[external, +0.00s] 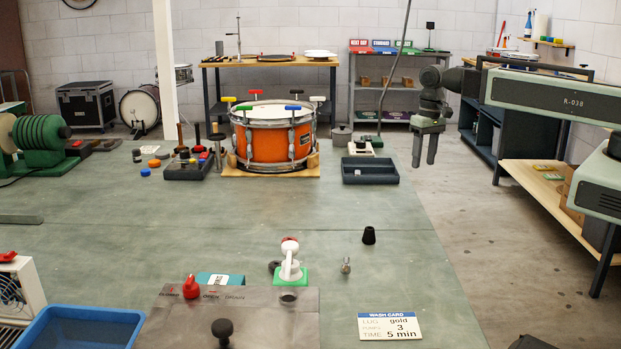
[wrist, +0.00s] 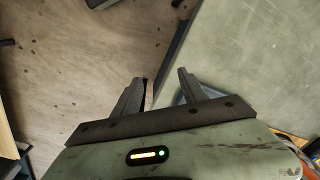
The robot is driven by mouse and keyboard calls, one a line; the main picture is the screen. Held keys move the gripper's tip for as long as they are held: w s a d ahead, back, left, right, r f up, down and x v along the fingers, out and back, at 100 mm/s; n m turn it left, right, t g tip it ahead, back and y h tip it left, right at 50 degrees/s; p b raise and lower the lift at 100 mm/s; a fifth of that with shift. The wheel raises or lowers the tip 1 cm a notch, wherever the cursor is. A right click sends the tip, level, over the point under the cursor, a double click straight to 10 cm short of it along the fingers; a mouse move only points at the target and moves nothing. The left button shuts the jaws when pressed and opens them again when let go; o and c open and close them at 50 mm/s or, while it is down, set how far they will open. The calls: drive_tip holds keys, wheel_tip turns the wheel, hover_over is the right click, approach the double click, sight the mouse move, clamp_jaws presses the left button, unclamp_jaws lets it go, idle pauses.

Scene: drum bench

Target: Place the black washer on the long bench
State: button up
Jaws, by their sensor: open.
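My gripper (external: 425,161) hangs open and empty, fingers down, by the right edge of the large green bench top (external: 340,215). In the wrist view my gripper (wrist: 162,77) shows two spread fingers with nothing between them, the brown floor at left and the green bench top at right. I cannot make out the black washer for certain.
An orange drum (external: 268,140) stands on a wooden base at the back. A dark tray (external: 370,173) sits near my gripper. The bench's middle is clear.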

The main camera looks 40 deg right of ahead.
drive_tip(key=s+d+n, duration=0.1)
drive_tip(key=s+d, duration=0.2)
drive_tip(key=d, duration=0.3)
drive_tip(key=shift+s+n+h, duration=0.15)
drive_tip(key=shift+n+h, duration=0.15)
drive_tip(key=shift+o, duration=0.8)
drive_tip(key=shift+d, duration=0.2)
drive_tip(key=shift+a, duration=0.1)
